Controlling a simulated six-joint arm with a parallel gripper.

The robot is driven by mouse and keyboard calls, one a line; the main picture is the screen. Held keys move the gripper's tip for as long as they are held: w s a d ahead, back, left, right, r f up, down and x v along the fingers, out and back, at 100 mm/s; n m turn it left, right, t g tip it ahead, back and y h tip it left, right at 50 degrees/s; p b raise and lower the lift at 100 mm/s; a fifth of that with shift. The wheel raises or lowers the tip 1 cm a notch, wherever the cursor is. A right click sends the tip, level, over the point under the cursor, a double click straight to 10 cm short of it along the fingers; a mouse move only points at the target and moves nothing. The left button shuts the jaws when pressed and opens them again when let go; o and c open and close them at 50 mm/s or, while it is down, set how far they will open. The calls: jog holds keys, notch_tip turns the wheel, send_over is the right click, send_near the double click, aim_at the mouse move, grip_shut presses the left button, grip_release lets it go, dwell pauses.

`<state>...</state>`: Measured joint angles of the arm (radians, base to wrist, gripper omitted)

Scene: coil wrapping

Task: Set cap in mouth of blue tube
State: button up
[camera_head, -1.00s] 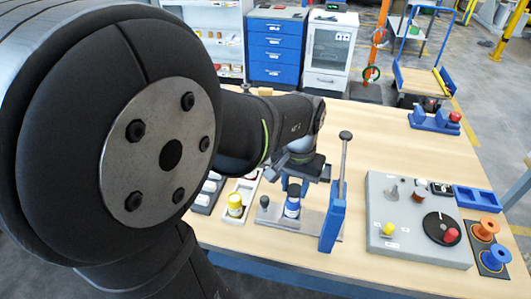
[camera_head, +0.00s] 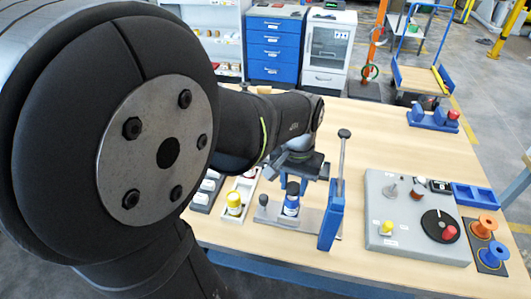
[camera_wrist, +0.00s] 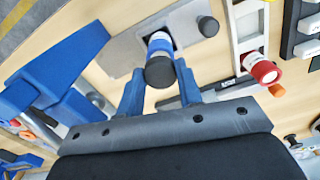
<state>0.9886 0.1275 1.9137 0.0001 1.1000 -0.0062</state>
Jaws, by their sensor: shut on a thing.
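The blue tube (camera_head: 291,206) stands upright in the grey stand (camera_head: 275,217) with a pale band round it. It also shows in the wrist view (camera_wrist: 160,40), just beyond the cap. The black cap (camera_wrist: 160,72) is between the blue fingers of my gripper (camera_wrist: 160,84), which is shut on it. In the head view, the cap (camera_head: 292,188) lines up over the tube's top. The tube's mouth is hidden by the cap, so I cannot tell whether the cap is seated in it or just above. My wrist partly covers the gripper in the head view.
A blue lever press (camera_head: 333,215) with a tall black-knobbed handle stands close right of the tube. A short black-topped post (camera_head: 263,200) and a yellow-capped bottle (camera_head: 234,201) in a pale tray are left. A grey panel (camera_head: 385,235) lies farther right.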

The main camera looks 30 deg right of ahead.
aim_at(293, 187)
jog(key=shift+f, duration=0.75)
jog(key=o, duration=1)
jog(key=shift+f, duration=0.1)
notch_tip(293, 187, up, 18)
jog(key=shift+f, duration=0.25)
jog(key=shift+f, duration=0.1)
notch_tip(293, 187, down, 17)
jog(key=shift+f, duration=0.15)
jog(key=shift+r, duration=0.2)
